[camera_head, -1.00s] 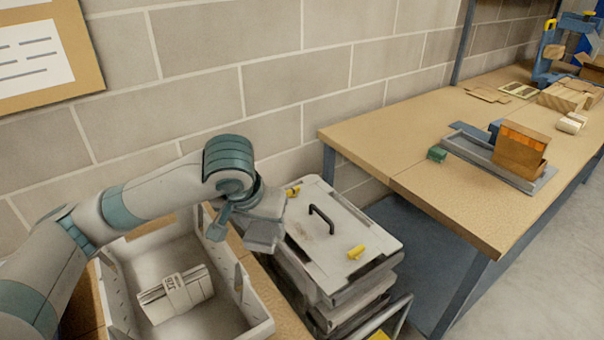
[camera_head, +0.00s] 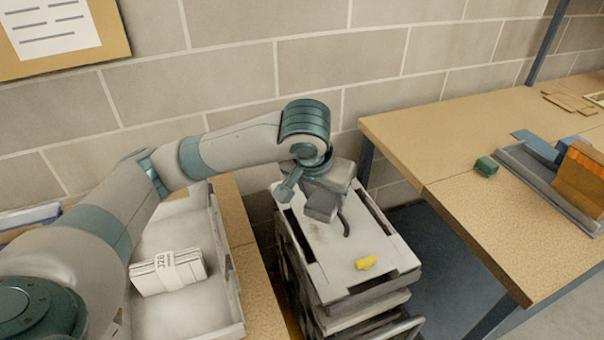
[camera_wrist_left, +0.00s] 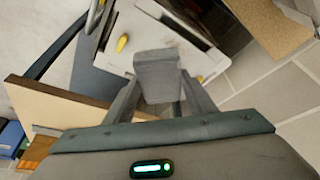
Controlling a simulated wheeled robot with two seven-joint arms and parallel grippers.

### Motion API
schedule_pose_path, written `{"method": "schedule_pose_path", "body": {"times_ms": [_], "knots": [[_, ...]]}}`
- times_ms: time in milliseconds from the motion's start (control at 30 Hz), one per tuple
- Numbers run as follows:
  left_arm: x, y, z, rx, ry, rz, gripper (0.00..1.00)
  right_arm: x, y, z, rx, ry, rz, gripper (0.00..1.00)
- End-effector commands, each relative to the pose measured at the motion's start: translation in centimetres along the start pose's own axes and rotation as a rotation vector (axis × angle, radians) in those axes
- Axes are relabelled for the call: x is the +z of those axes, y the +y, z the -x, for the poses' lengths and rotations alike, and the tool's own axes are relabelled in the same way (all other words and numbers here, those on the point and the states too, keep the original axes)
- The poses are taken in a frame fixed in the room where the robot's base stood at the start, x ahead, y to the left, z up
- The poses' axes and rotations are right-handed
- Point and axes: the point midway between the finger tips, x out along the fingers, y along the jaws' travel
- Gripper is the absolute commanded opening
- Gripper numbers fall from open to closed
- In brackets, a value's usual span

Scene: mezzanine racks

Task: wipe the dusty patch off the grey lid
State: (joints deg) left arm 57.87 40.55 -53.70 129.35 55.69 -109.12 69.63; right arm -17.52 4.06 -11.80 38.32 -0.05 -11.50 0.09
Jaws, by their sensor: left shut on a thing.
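I cannot tell whether the block touches the lid. Faint dark marks show on the lid just below the gripper; the dusty patch is not clear and may be partly hidden. My right gripper is not in view.
A white crate (camera_head: 236,300) holding a banded bundle (camera_head: 168,271) stands left of the lid. The block wall is close behind.

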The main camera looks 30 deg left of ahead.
Motion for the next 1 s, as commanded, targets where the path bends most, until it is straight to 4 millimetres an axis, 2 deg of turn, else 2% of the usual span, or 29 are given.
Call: {"method": "schedule_pose_path", "body": {"times_ms": [367,533,767,1000], "knots": [[-0.1,0.0,0.0,0.002,0.000,-0.003,0.32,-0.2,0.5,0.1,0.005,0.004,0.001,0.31],[-0.7,-0.1,-0.3,0.013,-0.003,-0.032,0.32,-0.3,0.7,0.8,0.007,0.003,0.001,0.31],[-2.7,-0.7,-1.6,0.057,-0.006,-0.137,0.32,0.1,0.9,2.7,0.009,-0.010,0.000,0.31],[-5.5,-2.5,-4.3,0.124,-0.006,-0.293,0.32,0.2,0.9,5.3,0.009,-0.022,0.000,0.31]]}}
